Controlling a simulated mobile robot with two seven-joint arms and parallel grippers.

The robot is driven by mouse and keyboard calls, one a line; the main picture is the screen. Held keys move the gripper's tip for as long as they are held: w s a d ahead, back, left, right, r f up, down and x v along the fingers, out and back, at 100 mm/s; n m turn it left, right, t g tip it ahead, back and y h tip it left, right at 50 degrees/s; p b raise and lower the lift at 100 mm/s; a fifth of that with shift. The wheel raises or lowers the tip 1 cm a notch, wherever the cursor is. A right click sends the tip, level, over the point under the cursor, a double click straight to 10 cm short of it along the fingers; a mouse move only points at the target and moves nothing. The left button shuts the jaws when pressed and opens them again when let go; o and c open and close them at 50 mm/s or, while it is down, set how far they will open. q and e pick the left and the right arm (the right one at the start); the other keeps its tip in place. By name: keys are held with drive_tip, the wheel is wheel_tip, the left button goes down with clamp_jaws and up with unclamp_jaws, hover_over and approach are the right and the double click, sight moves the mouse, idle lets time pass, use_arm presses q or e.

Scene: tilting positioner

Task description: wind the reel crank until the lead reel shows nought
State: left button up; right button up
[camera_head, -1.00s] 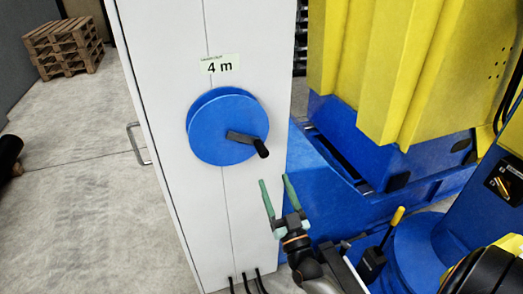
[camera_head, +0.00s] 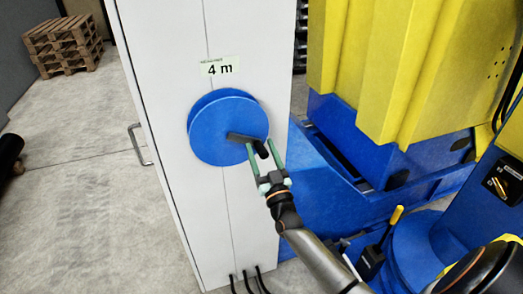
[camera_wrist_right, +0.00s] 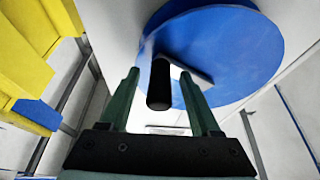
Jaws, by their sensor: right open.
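The blue lead reel (camera_head: 213,124) is mounted on the white cabinet face. Its black crank arm (camera_head: 238,137) points right from the hub and ends in a black handle (camera_head: 261,149). The label (camera_head: 220,66) above the reel reads 4 m. My right gripper (camera_head: 262,152) is open, its green fingers pointing up at the crank handle. In the right wrist view the handle (camera_wrist_right: 159,84) stands between the two fingers (camera_wrist_right: 158,88), with gaps visible on both sides. The reel disc (camera_wrist_right: 235,50) fills the space behind it. The left gripper is not seen.
The white cabinet (camera_head: 245,215) has a bar handle (camera_head: 138,143) on its left side and black cables at its foot. The blue and yellow positioner (camera_head: 395,75) stands close on the right, with a yellow-tipped lever (camera_head: 397,215).

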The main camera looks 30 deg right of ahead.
clamp_jaws()
idle(0.3)
idle(1.0)
